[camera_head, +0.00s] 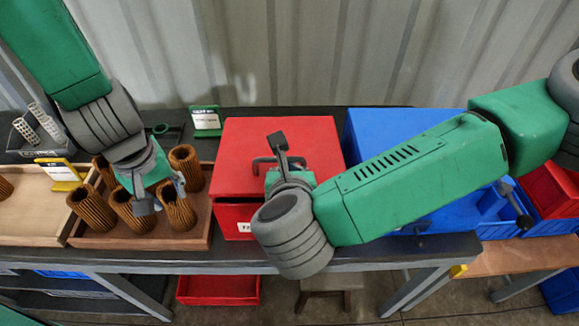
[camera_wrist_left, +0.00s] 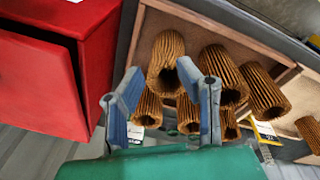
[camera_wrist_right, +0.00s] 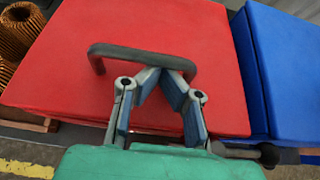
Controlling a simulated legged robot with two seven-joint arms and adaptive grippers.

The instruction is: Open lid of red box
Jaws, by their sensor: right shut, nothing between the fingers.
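The red box (camera_head: 235,215) stands on the bench in the middle of the head view. Its red lid (camera_head: 240,150) lies over the top, with a dark bar handle (camera_wrist_right: 115,50) on it. My right gripper (camera_wrist_right: 168,82) is shut and empty. Its fingertips are at the right part of the handle in the right wrist view; whether they touch it I cannot tell. In the head view my right wrist hides part of the lid and the box front. My left gripper (camera_wrist_left: 160,72) is open above the brown filter cartridges (camera_wrist_left: 225,75), left of the box.
A wooden tray (camera_head: 200,238) under my left gripper holds several upright cartridges. A blue box (camera_head: 365,135) stands close on the right of the red box. A small green-framed sign (camera_head: 206,121) stands behind. A red bin (camera_head: 220,290) is below the bench.

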